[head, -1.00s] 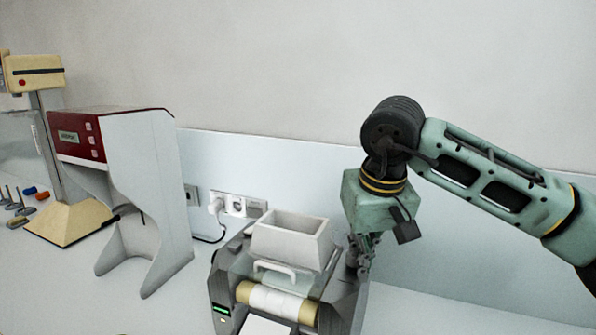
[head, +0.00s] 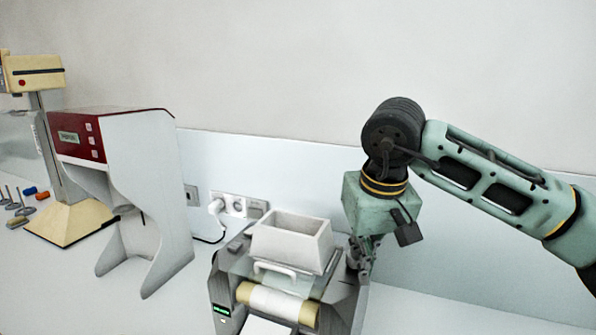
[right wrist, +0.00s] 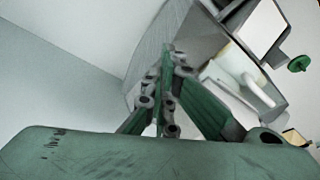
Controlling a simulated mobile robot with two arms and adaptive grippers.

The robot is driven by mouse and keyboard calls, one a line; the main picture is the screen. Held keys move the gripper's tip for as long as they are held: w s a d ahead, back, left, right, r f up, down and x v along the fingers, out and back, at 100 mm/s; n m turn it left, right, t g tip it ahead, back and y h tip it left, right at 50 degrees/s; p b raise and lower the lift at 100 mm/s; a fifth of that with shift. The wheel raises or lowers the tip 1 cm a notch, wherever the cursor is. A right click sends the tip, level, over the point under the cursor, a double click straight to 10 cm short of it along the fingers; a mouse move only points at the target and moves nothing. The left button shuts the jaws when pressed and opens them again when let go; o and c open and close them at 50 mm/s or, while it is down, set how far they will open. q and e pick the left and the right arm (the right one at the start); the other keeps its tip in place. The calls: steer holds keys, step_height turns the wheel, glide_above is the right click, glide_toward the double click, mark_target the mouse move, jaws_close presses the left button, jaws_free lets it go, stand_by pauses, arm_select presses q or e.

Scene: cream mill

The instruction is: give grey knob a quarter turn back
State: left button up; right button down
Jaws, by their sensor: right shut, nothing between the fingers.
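The mill (head: 345,300) stands at the bottom middle of the head view, with a white hopper (head: 290,243) on top and a pale roller (head: 275,302) in front. My right gripper (head: 360,268) points down at the mill's upper right side. In the right wrist view its fingers (right wrist: 168,55) are together with nothing between them, close to the mill's grey body (right wrist: 190,38). I cannot make out the grey knob; the fingers may hide it. I cannot tell whether they touch the mill. My left gripper is not in view.
A red-topped white machine (head: 165,200) stands left of the mill. A beige-based stand (head: 70,222) and several small tools (head: 18,208) are farther left. A plug (head: 216,205) sits in the wall socket behind. A green disc (right wrist: 300,63) shows in the right wrist view.

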step_height(320, 180, up, 6)
steer(key=p, duration=0.4)
